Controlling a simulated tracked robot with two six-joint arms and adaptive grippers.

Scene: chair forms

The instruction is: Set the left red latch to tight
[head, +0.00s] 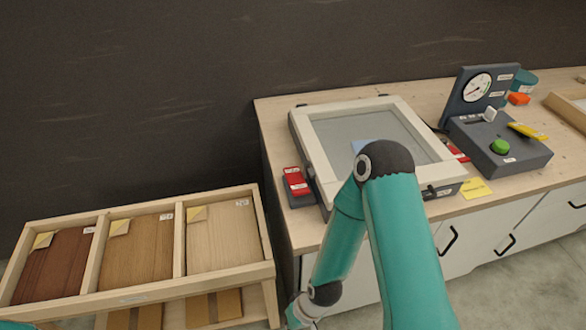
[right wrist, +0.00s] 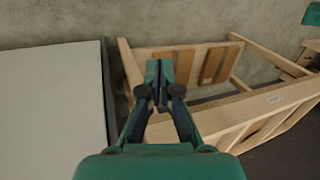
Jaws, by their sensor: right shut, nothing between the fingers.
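The left red latch (head: 297,182) sits on a dark block at the left side of a pale-framed screen (head: 403,106) on the bench. Its small label is too small to read. My right arm bends in front of the screen and runs down to the lower left. My right gripper (right wrist: 159,72) is shut and empty in the right wrist view, above the wooden rack's end, away from the latch. My left gripper is not in view.
The wooden rack (head: 178,194) with several wood panels stands left of the bench. Right of the screen are a gauge (head: 477,87) and a dark box with a green button (head: 499,146). A white surface (right wrist: 52,95) lies left of my right gripper.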

